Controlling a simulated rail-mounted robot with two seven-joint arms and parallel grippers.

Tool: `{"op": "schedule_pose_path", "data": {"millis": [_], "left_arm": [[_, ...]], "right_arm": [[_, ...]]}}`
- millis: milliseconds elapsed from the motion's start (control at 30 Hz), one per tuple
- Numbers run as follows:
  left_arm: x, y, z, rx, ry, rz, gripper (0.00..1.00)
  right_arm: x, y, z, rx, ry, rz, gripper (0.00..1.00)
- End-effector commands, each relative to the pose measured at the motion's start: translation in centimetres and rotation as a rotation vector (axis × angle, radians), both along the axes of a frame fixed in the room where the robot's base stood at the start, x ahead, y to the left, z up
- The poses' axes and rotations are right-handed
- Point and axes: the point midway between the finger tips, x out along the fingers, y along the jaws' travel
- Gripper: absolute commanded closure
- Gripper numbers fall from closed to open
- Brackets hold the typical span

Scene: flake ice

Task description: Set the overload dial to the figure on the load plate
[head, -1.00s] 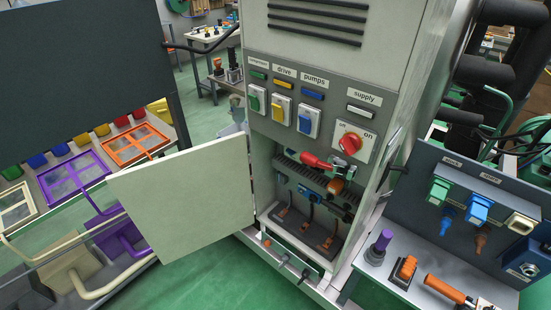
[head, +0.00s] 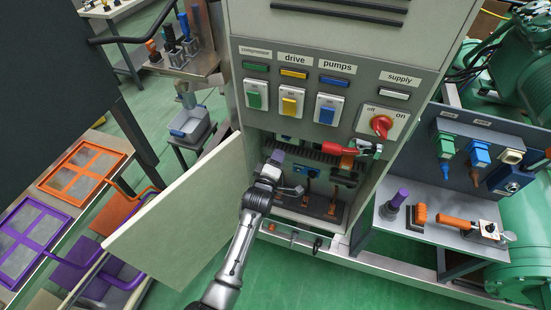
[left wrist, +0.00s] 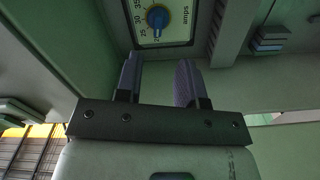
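The overload dial (left wrist: 157,18) is a round blue knob on a pale plate marked "amps", at the top of the left wrist view. Figures around it include 25 and 35; its exact setting is too small to tell. My left gripper (left wrist: 160,75) is open and empty, its two dark fingers apart just below the dial in the picture. In the head view my left gripper (head: 273,172) reaches into the open cabinet (head: 234,118) at its left side, and the dial is hidden there. I cannot make out the load plate. My right gripper is not in view.
The open cabinet door (head: 185,225) stands left of my left arm. A red handle (head: 340,150) lies inside the cabinet. Above are push-button switches and a red supply switch (head: 381,126). A grey side bench (head: 440,225) with tools stands right. Green floor is clear in front.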

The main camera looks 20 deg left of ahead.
Motion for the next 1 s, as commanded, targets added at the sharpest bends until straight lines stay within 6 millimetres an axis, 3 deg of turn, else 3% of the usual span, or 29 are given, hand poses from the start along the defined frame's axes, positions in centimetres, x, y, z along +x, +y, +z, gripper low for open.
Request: {"op": "schedule_pose_path", "data": {"millis": [1000], "left_arm": [[7.2,0.5,-0.1,-0.009,-0.012,0.000,0.65]], "right_arm": [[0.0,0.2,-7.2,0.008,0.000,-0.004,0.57]]}}
